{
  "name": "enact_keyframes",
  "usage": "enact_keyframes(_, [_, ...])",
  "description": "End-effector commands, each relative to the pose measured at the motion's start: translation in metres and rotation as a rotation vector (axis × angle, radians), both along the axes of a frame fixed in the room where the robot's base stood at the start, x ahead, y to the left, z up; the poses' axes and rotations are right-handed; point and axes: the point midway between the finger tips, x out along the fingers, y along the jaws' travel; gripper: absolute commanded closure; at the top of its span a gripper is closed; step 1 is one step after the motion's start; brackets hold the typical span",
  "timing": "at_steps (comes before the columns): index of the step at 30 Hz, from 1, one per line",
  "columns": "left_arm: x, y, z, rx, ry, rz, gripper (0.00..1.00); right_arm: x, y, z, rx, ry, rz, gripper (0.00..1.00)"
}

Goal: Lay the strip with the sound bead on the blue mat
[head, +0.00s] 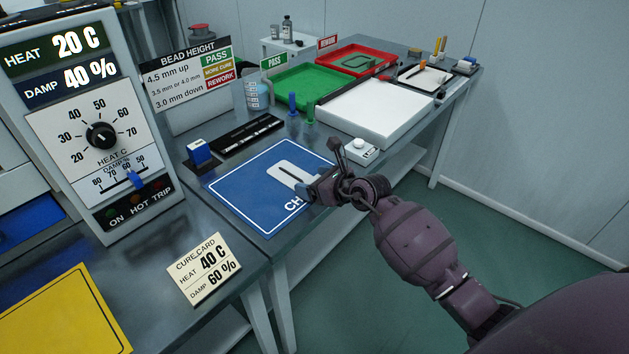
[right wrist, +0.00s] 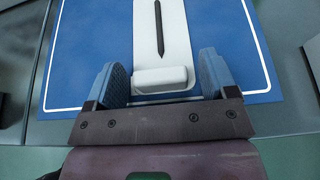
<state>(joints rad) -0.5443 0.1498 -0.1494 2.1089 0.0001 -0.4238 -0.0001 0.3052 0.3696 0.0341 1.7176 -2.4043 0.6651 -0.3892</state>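The blue mat (head: 250,197) lies on the table in the middle of the head view. A white strip (head: 285,172) lies flat on it, with a dark line along its middle. In the right wrist view, the strip (right wrist: 175,45) shows a dark bead (right wrist: 158,30) with a pointed near end and a raised white block (right wrist: 160,78) at its near end. My right gripper (head: 318,188) is at the strip's near end. Its fingers (right wrist: 163,80) stand open on both sides of the block, with small gaps. My left gripper is out of view.
Behind the mat are a green tray (head: 275,98), a red tray (head: 340,62) and a white slab (head: 375,105). A black ruler-like bar (head: 246,134), a blue-topped block (head: 199,151) and a small scale (head: 360,152) border the mat. The control panel (head: 85,125) stands left; a cure card (head: 204,268) lies in front.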

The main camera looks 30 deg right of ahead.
Motion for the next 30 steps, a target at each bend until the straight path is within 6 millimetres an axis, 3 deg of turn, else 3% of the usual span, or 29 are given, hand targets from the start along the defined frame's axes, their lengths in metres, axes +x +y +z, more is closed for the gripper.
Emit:
enact_keyframes(11, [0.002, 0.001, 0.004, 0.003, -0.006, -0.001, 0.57, -0.007, -0.003, 0.007, -0.001, -0.001, -0.001, 0.22])
enact_keyframes(20, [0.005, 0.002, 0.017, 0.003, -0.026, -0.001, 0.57, -0.053, -0.02, 0.029, -0.001, -0.003, -0.001, 0.22])
enact_keyframes(30, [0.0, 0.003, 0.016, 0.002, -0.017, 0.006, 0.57, -0.097, -0.036, 0.046, 0.0, -0.001, -0.001, 0.22])
